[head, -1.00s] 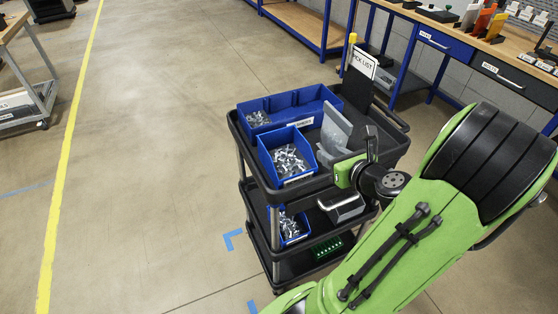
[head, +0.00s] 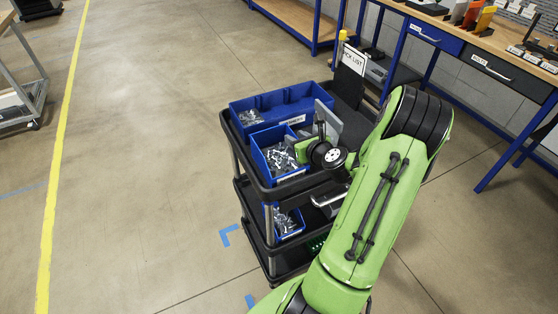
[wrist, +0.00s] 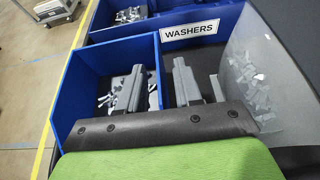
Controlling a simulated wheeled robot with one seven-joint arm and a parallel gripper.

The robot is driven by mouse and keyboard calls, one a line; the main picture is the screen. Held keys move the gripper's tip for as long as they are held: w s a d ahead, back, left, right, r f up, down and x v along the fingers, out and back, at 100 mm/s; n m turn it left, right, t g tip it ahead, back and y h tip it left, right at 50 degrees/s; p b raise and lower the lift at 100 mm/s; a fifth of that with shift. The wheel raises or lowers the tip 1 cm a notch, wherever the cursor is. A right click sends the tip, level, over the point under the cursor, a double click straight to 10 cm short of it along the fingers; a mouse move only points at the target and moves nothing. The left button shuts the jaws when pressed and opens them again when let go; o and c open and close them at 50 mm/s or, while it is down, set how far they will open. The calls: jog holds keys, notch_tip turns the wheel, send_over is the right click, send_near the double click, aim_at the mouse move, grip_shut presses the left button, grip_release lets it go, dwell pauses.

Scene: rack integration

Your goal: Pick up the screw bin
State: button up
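The screw bin, a blue open bin (head: 263,158) holding loose silver screws, sits at the front of the cart's top tray. It also shows in the wrist view (wrist: 85,95), with screws on its floor. My gripper (wrist: 158,88) is at the bin's right side, its two grey fingers apart. The left finger shows inside the bin and the right finger outside it, with the bin's right wall between them. Contact with the wall cannot be told. In the head view my wrist hides the bin's right part and the fingertips.
A wider blue bin labelled WASHERS (head: 270,108) stands right behind. A grey angled plate (head: 331,125) stands close at the right. The black cart (head: 262,192) carries another blue bin of hardware (head: 287,222) lower down.

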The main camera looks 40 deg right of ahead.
grip_shut()
jog(key=shift+r, duration=0.1)
dwell(1.2)
